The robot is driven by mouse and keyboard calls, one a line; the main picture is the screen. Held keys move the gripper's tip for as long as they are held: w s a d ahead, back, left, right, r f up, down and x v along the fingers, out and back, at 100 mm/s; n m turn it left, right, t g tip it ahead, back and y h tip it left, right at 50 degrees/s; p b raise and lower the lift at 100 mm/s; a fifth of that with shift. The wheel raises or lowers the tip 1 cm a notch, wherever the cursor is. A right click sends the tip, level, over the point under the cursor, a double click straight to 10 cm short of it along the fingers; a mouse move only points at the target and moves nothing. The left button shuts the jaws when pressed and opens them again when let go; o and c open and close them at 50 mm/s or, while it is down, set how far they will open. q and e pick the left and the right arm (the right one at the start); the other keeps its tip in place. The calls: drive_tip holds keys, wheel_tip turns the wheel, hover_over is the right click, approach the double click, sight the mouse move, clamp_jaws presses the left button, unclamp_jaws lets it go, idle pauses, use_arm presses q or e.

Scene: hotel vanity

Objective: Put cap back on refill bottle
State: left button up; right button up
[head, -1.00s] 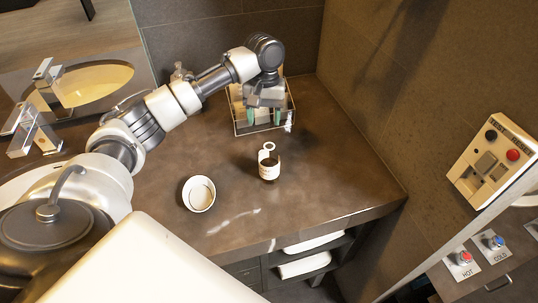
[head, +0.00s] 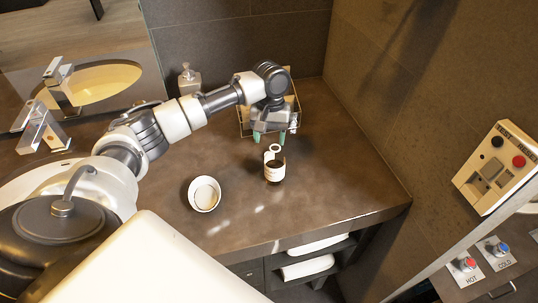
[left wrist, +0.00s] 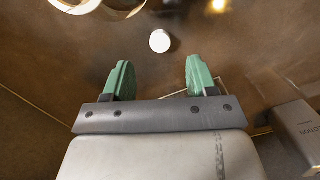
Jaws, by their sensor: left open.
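A small dark bottle with a white label (head: 275,173), likely the refill bottle, stands on the counter in the head view. A pale ring (head: 274,148) shows at its top; I cannot tell whether it belongs to it. My left gripper (head: 270,137) points down behind the bottle, with its green fingers apart and empty. In the left wrist view a small white round thing (left wrist: 160,41), perhaps the cap, lies ahead of the left gripper (left wrist: 158,80), in line with the gap between its fingers. I cannot pick it out surely in the head view. My right gripper is out of view.
A wire basket (head: 241,124) stands behind the left gripper, partly hidden by it. A white bowl (head: 204,195) sits left of the bottle. A soap dispenser (head: 190,79) stands at the back. The counter right of the bottle is clear up to the wall.

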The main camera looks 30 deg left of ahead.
use_arm(q)
drive_tip(key=shift+f, duration=0.1)
drive_tip(key=shift+s+d+f+p, duration=0.1)
drive_tip(key=shift+s+f+p, duration=0.05)
drive_tip(key=shift+f, duration=0.7)
drive_tip(key=shift+s+d+f+p, duration=0.1)
drive_tip(key=shift+s+f+p, duration=0.1)
drive_tip(key=shift+f, duration=0.6)
drive_tip(key=shift+s+f+p, duration=0.1)
drive_tip(key=shift+f+p, duration=0.05)
drive_tip(key=shift+f, duration=0.7)
drive_tip(key=c, duration=1)
